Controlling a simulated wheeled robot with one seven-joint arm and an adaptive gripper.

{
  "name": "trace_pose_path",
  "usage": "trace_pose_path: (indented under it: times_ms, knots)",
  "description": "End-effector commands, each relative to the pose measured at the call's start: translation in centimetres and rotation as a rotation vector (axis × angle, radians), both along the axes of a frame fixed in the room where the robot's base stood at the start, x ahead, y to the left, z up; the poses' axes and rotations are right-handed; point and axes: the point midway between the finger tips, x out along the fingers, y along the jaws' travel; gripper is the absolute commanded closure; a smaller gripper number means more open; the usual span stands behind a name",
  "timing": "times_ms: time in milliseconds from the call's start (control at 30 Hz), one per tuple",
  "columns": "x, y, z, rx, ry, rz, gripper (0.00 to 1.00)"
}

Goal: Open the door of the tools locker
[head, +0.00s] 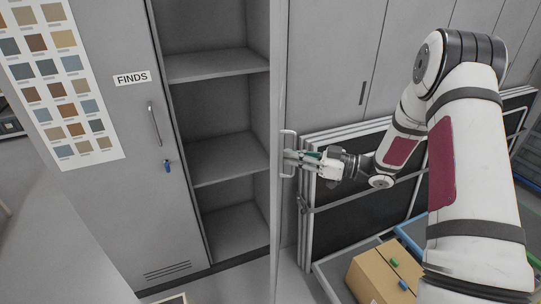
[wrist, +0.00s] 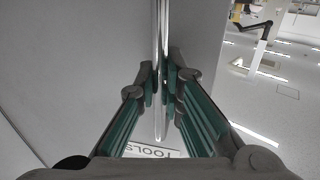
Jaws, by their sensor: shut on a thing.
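The tools locker door (head: 276,240) stands swung open and shows nearly edge-on in the head view. To its left the open locker has bare shelves (head: 215,66). My gripper (head: 292,160) is at the door's upright metal handle (head: 288,140), on the door's right side. In the wrist view my gripper (wrist: 162,82) has its fingers closed around the bar of the handle (wrist: 160,35). The TOOLS label (wrist: 150,151) shows upside down and partly hidden below the handle. The door's grey face (wrist: 90,45) fills much of the wrist view.
The FINDS locker door (head: 120,180) is shut at the left, with a handle and a blue-headed key (head: 167,166). Framed dark panels (head: 350,215) lean behind my arm at the right. A cardboard box (head: 375,278) sits at the lower right.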

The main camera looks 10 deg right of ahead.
Motion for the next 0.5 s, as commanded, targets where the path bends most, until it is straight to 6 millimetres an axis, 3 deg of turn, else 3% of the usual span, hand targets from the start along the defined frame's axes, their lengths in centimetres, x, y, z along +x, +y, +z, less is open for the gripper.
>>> trace_pose_path:
  times_ms: [200,500]
  knots:
    - [-0.2,-6.5,-0.1,0.002,-0.003,-0.001,1.0]
    - [0.3,-12.6,-0.1,0.0,-0.001,0.002,1.0]
